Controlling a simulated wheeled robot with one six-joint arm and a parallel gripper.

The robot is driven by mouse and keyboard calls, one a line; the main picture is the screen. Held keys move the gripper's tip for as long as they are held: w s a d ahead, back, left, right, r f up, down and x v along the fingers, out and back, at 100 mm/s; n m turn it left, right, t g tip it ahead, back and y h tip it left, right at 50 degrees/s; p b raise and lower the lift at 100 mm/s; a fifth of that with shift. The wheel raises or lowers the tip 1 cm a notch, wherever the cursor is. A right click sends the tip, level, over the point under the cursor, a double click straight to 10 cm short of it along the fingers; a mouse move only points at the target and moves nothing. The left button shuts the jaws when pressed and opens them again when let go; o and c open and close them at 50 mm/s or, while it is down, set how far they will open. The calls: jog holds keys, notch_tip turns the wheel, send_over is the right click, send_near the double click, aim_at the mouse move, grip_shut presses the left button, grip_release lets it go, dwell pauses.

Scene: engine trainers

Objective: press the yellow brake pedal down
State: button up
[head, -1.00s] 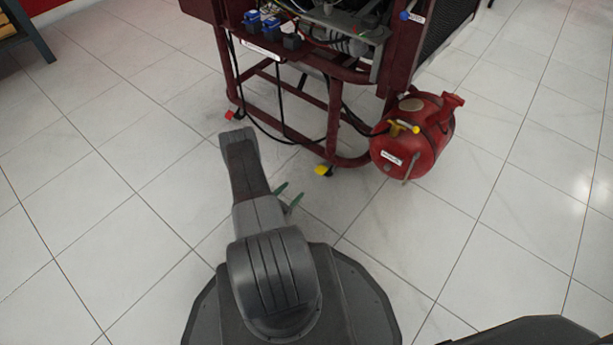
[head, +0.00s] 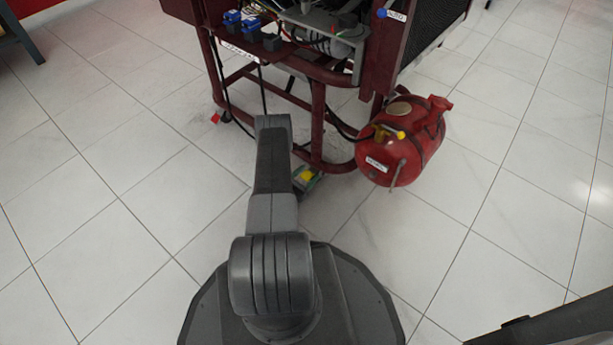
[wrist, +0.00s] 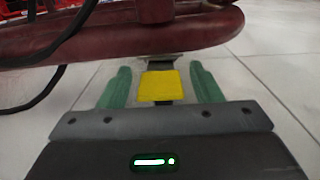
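The yellow brake pedal (wrist: 161,86) is a small flat yellow plate low at the foot of the dark red engine frame. In the head view the pedal (head: 307,175) shows just right of my arm. My gripper (wrist: 160,68) is open, with one green finger on each side of the pedal in the wrist view and a gap to it on both sides. In the head view my gripper (head: 309,180) is mostly hidden by my arm. I cannot tell whether it touches the pedal, or its height above it.
The dark red tube frame (head: 318,125) carries the engine parts. A red tank (head: 402,142) sits at its right. A red pedal-like piece (head: 215,118) is at the left foot. A black cable (wrist: 35,103) hangs at left. The tiled floor (head: 480,200) is clear on the right.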

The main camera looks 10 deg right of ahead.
aim_at(313, 153)
grip_shut()
jog(key=shift+f+t+h, duration=0.4)
jog(key=shift+t+h, duration=0.1)
jog(key=shift+h, duration=0.1)
jog(key=shift+o, duration=0.7)
grip_release()
notch_tip(313, 153, up, 10)
jog(key=p, duration=0.4)
jog(key=shift+r+p, duration=0.1)
jog(key=shift+p, duration=0.2)
